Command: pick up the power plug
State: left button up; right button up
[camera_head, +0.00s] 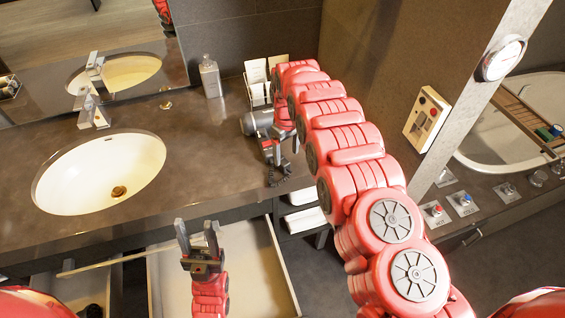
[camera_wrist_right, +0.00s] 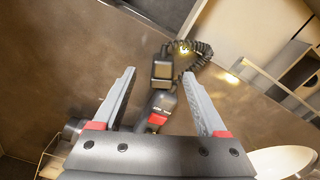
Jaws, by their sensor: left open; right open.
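The black power plug (camera_wrist_right: 162,70) lies on the dark countertop in the right wrist view, with a coiled black cord (camera_wrist_right: 203,52) beside it. My right gripper (camera_wrist_right: 159,74) is open, with one finger on each side of the plug; I cannot tell if they touch it. A dark hair dryer handle with a red switch (camera_wrist_right: 157,114) lies between the fingers, nearer the palm. In the head view my right gripper (camera_head: 278,172) is low over the counter's right end and mostly hides the plug. My left gripper (camera_head: 198,238) is open and empty, pointing up in front of the counter, over the open drawer.
A grey hair dryer body (camera_head: 257,121) lies beside my right gripper. A bottle (camera_head: 210,76) and a card holder (camera_head: 257,82) stand at the back. The sink (camera_head: 98,172) is left. An open drawer (camera_head: 262,262) juts out below. A wall with a phone-like panel (camera_head: 426,118) is right.

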aim_at(286, 163)
jog(key=shift+s+f+p, duration=0.1)
jog(key=shift+f+p, duration=0.25)
jog(key=f+p, duration=0.1)
jog(key=f, duration=0.2)
jog(key=shift+s, duration=0.2)
jog(key=shift+f, duration=0.4)
jog(key=shift+w+f+p, duration=0.1)
jog(key=shift+f+p, duration=0.15)
jog(key=shift+p, duration=0.05)
grip_shut()
